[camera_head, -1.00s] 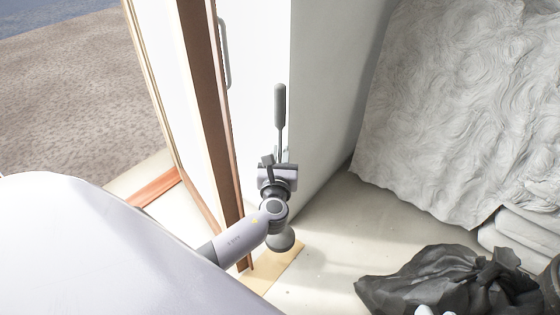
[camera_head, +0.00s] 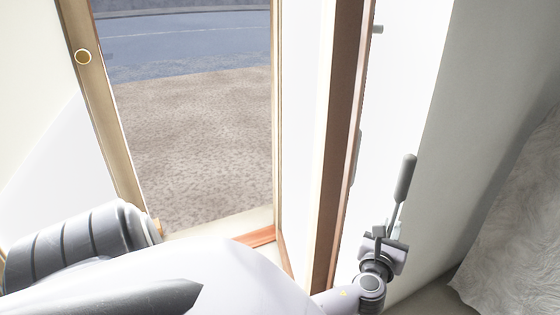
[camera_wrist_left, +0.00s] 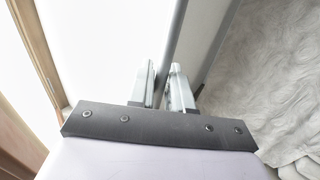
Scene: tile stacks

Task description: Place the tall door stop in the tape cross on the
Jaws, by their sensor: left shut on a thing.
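The tall door stop (camera_head: 406,178) has a thick dark-grey grip on a thinner grey shaft. It stands up from my left gripper (camera_head: 388,243) at the lower right of the head view, in front of the white door panel. In the left wrist view the shaft (camera_wrist_left: 176,40) runs up between the two metal fingers of the left gripper (camera_wrist_left: 163,88), which is shut on it. The lower end of the door stop is hidden. No tape cross shows in either view. My right gripper is not in view.
A brown-edged white door (camera_head: 345,130) stands beside the left arm. Left of it is an open doorway with brown carpet-like ground (camera_head: 200,150) beyond and a wooden sill (camera_head: 262,237). A pale crumpled cloth (camera_head: 520,230) lies at the right edge.

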